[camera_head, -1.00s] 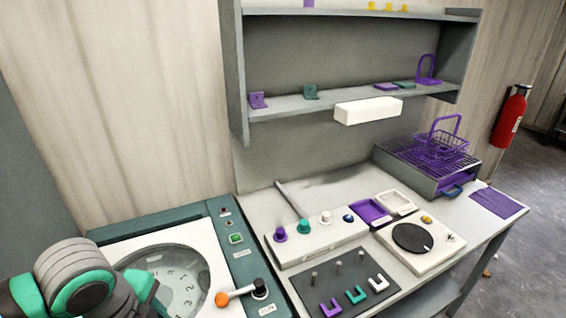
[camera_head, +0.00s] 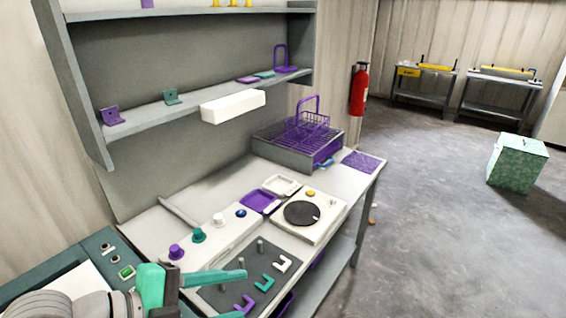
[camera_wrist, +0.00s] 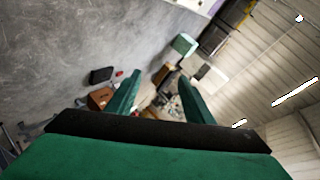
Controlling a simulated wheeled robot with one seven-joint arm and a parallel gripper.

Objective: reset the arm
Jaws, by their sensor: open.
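My gripper (camera_head: 240,294) shows at the lower left of the head view, its green fingers spread apart and pointing right over the front of the bench. In the wrist view my gripper (camera_wrist: 155,97) is open with nothing between its fingers. Behind the fingers there is only distant floor and blurred objects. In the head view the fingers overlap the dark plate (camera_head: 230,298) with pegs and U-shaped pieces; I cannot tell how high above it they are.
The bench holds a knob panel (camera_head: 213,243), a white unit with a black disc (camera_head: 302,213) and a purple wire basket (camera_head: 308,130) on a rack. A grey shelf (camera_head: 165,112) hangs above. A fire extinguisher (camera_head: 359,90) is on the wall. Open floor (camera_head: 430,220) lies right, with a green box (camera_head: 516,165).

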